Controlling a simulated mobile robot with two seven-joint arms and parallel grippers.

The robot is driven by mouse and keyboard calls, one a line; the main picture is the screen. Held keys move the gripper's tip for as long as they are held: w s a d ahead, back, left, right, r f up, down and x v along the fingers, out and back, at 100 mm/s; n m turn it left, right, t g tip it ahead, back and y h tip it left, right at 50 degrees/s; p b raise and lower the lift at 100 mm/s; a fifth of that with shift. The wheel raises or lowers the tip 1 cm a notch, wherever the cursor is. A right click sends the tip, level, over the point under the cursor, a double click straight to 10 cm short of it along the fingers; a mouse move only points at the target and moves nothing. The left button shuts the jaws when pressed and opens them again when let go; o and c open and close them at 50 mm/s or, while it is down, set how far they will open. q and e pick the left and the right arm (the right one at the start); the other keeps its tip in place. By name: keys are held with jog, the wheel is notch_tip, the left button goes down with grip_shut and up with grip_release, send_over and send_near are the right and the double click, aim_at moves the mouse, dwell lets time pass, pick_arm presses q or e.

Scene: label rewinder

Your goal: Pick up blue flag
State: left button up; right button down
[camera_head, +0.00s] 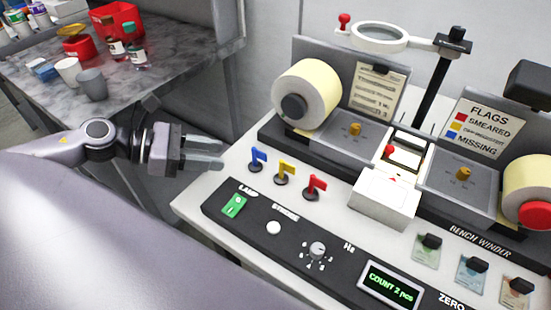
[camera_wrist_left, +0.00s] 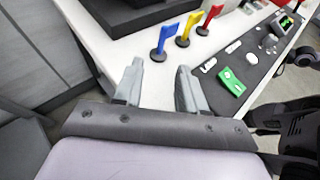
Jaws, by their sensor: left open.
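The blue flag (camera_head: 258,156) stands upright in a small dark round base at the left end of a row of three flags on the white bench top. It also shows in the left wrist view (camera_wrist_left: 167,36), beyond my fingertips. The yellow flag (camera_head: 286,169) and the red flag (camera_head: 316,184) stand to its right. My left gripper (camera_head: 222,155) is open and empty, to the left of the blue flag at the bench's left edge, apart from it. Its two fingers (camera_wrist_left: 158,78) point toward the flags in the wrist view. My right gripper is not in view.
The bench winder (camera_head: 480,243) with a cream label roll (camera_head: 310,88) stands behind the flags. A control panel with a green lamp switch (camera_head: 234,206) lies in front. A ring magnifier (camera_head: 380,37) is above. A marble table (camera_head: 190,50) with cups and bottles is at back left.

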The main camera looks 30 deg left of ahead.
aim_at(248, 167)
pick_arm(q)
jog(key=shift+w+d, duration=0.3)
jog(key=shift+w+d+f, duration=0.1)
jog(key=shift+w+d, duration=0.05)
jog(key=shift+d, duration=0.05)
jog(key=shift+b+x, duration=0.55)
jog(key=shift+x, duration=0.2)
jog(key=shift+b+x, duration=0.8)
jog(key=shift+x, duration=0.2)
jog(key=shift+w+d+f+b, duration=0.35)
jog(key=shift+f+b, duration=0.1)
jog(key=shift+b, duration=0.2)
jog(key=d+b, duration=0.1)
jog(key=b, duration=0.2)
jog(key=shift+w+f, duration=0.3)
jog(key=shift+w, duration=0.05)
jog(key=shift+w+d+b, duration=0.2)
jog(key=shift+d+b, duration=0.05)
jog(key=shift+b, duration=0.5)
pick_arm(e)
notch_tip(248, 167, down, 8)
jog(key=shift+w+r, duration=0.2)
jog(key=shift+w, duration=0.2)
pick_arm(q)
grip_shut()
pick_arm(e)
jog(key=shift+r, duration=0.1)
